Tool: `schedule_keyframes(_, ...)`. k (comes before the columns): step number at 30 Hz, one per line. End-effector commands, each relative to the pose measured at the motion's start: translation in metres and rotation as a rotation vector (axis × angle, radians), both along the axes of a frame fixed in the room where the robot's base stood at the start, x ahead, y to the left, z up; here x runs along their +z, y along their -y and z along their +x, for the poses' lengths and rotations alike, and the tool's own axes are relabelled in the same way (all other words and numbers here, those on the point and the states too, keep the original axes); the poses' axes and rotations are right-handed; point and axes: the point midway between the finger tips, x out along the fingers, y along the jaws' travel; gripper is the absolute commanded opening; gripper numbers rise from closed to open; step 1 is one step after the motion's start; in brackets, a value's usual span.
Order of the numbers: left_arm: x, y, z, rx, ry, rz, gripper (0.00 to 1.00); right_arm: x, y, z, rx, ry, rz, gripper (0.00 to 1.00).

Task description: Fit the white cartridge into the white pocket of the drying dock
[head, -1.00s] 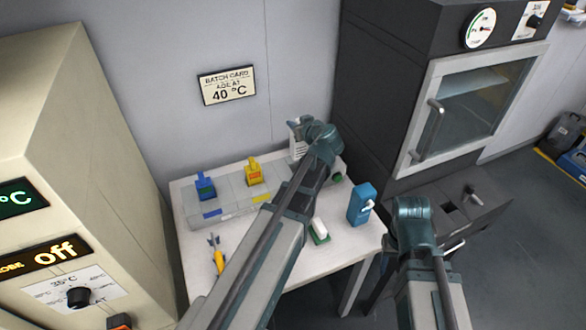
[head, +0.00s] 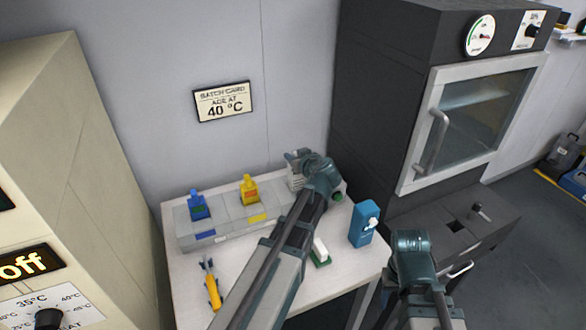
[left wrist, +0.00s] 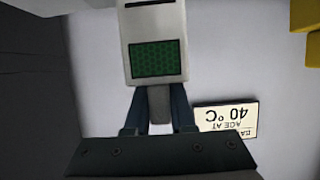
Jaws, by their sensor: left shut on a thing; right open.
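The white cartridge (head: 296,182) is in my left gripper (head: 297,160), at the right end of the grey dock (head: 228,228) on the table. In the left wrist view the white cartridge (left wrist: 157,20) has a green patterned panel and a dark slot, and its narrow grey tab is between the fingers of my left gripper (left wrist: 160,103). In the head view my left arm covers the right part of the dock, so the white pocket is hidden. I cannot tell whether the cartridge touches the dock. My right wrist shows at lower right; its fingers are hidden.
A blue cartridge (head: 198,207) and a yellow cartridge (head: 249,190) stand in the dock. A yellow-handled tool (head: 212,288), a green-and-white block (head: 321,251) and a blue dispenser (head: 364,226) are on the white table (head: 185,290). A dark oven (head: 385,110) stands to the right.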

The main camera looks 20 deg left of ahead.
Motion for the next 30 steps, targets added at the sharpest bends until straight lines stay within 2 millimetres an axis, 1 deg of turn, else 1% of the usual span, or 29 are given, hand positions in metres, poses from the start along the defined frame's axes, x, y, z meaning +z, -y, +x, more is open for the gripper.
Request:
schedule_keyframes(1, -0.007, 0.000, 0.000, 0.000, 0.001, 0.001, 0.00, -0.007, 0.000, 0.000, 0.000, 0.000, 0.000, 0.50)
schedule_keyframes(6, -0.029, 0.000, 0.000, 0.000, 0.001, 0.001, 0.00, -0.029, 0.000, 0.000, 0.000, 0.000, 0.000, 0.50)
schedule_keyframes(9, -0.037, 0.000, 0.000, 0.000, 0.001, 0.001, 0.00, -0.037, 0.000, 0.000, 0.000, 0.000, 0.000, 0.50)
schedule_keyframes(17, -0.034, 0.000, 0.000, 0.000, 0.000, 0.001, 0.00, -0.035, 0.000, 0.000, 0.000, 0.000, 0.000, 0.50)
schedule_keyframes(22, -0.040, 0.000, 0.000, 0.000, 0.001, 0.001, 0.00, -0.040, 0.000, 0.000, 0.000, 0.000, 0.000, 0.50)
schedule_keyframes(23, -0.038, 0.000, 0.000, 0.000, 0.000, 0.000, 0.28, -0.038, 0.000, 0.000, 0.000, 0.000, 0.000, 0.50)
schedule_keyframes(24, -0.038, 0.000, 0.000, 0.000, 0.000, 0.000, 0.35, -0.038, 0.000, 0.000, 0.000, 0.000, 0.000, 0.50)
schedule_keyframes(27, -0.038, 0.000, 0.000, 0.000, 0.000, 0.000, 0.52, -0.038, 0.000, 0.000, 0.000, 0.000, 0.000, 0.50)
schedule_keyframes(30, -0.038, 0.000, 0.000, 0.000, 0.000, 0.000, 0.52, -0.038, 0.000, 0.000, 0.000, 0.000, 0.000, 0.50)
